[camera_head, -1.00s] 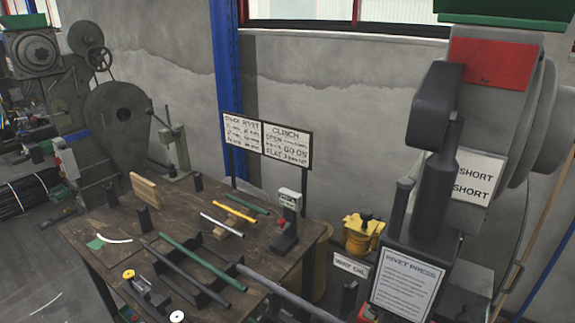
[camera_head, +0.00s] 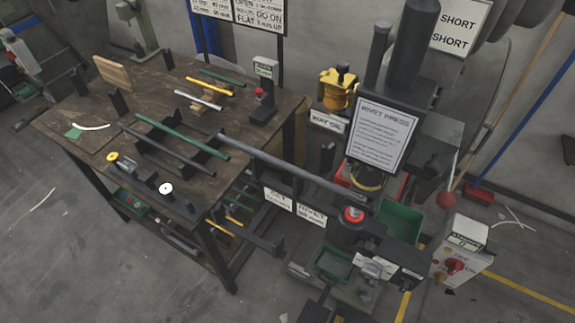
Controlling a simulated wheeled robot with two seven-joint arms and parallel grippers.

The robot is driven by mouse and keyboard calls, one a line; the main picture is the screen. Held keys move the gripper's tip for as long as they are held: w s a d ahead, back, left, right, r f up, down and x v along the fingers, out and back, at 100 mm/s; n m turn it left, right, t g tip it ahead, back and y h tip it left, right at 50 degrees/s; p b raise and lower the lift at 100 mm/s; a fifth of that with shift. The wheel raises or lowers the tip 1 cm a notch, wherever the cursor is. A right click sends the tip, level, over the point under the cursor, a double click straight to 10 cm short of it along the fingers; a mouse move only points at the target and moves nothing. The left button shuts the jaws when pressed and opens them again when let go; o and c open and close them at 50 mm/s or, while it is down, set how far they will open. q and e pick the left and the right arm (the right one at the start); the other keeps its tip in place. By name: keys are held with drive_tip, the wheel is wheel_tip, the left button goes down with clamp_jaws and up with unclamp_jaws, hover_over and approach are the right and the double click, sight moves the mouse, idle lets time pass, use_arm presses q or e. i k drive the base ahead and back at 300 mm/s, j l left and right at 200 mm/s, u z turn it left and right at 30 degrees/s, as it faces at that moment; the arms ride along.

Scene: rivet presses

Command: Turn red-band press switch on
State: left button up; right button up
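The rivet press (camera_head: 412,50) stands at the right with a "RIVET PRESS" sign (camera_head: 382,130) on its front. The red panel high on this press in the earlier frame is out of view now. A pale grey switch box (camera_head: 464,245) stands at the lower right, beside the press. Its face carries a red knob (camera_head: 454,266) and small lettering that seems to include "OFF"; the knob's exact setting is too small to read.
A wooden workbench (camera_head: 75,115) with rods and holders fills the left. A long grey bar (camera_head: 290,165) reaches from it toward the press. A green bin (camera_head: 400,220) sits below the press. Another switch box (camera_head: 18,55) is at the far left.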

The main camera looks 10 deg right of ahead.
sight(454, 266)
drive_tip(key=z, duration=0.45)
drive_tip(key=l+z, duration=0.1)
drive_tip(key=z, duration=0.75)
drive_tip(key=l+z, duration=0.1)
drive_tip(key=z, duration=0.3)
drive_tip(key=i, duration=0.05)
